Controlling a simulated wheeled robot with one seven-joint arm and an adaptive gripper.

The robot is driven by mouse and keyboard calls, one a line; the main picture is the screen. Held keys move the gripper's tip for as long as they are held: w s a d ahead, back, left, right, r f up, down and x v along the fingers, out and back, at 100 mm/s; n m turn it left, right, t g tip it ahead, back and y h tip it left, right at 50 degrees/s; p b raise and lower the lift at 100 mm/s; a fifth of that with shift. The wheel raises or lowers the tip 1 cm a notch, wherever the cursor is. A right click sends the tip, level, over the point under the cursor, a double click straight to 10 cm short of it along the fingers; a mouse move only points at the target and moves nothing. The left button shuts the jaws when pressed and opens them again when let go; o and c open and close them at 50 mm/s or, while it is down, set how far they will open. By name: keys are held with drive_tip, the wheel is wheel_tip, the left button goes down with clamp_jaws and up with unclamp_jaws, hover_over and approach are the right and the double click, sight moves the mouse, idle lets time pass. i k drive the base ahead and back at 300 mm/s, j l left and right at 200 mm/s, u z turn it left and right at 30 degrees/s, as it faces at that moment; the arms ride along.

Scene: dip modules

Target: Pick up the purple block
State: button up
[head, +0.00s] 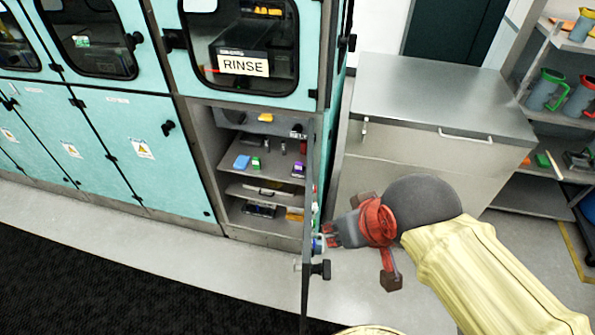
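A small purple block (298,169) stands on the upper shelf (228,176) of the open cabinet under the RINSE window. It is at the right end of that shelf, close to the open door's edge. My gripper (329,236) is outside the cabinet, to the right of the open door, lower in the picture than the block and apart from it. My gripper is small and seen from behind and the side, so I cannot tell whether its fingers are open or shut. I see nothing clearly held in it.
The open cabinet door (308,210) is seen nearly edge-on, between my gripper and the shelves. A blue block (242,161) and a green block (256,163) share the shelf. A metal-topped cabinet (440,95) stands at right. Floor in front is clear.

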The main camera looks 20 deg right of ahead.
sight(299, 165)
drive_tip(key=j, duration=0.5)
drive_tip(key=k+j+z, duration=0.1)
drive_tip(key=j, duration=0.4)
drive_tip(key=k+j, duration=0.15)
drive_tip(key=j, duration=0.35)
drive_tip(key=i+j+z, duration=0.15)
drive_tip(key=i+j, duration=0.3)
drive_tip(key=i+j+z, duration=0.15)
drive_tip(key=i+j, duration=0.3)
drive_tip(key=i+z, duration=0.15)
drive_tip(key=i, duration=1.05)
